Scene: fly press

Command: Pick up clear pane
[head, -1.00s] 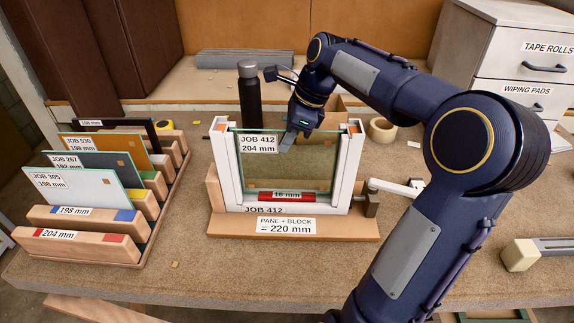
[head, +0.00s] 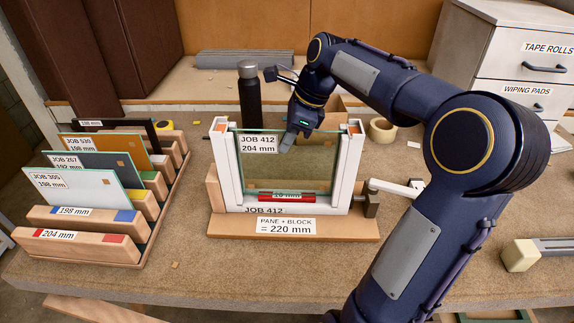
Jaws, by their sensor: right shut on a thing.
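The clear pane (head: 262,170), labelled JOB 412, 204 mm, stands upright inside the white frame (head: 228,182). A red block (head: 300,197) lies along the bottom of the frame; its label now looks seen through the glass. My right gripper (head: 288,143) is shut on the upper edge of the pane, right of the label. The fingers partly hide that edge. My left gripper is not in view.
At the left a slotted wooden rack (head: 85,245) holds several labelled panes. A black bottle (head: 249,97) and a tape roll (head: 382,130) stand behind the frame. A clamp (head: 394,190) sits at the frame's right.

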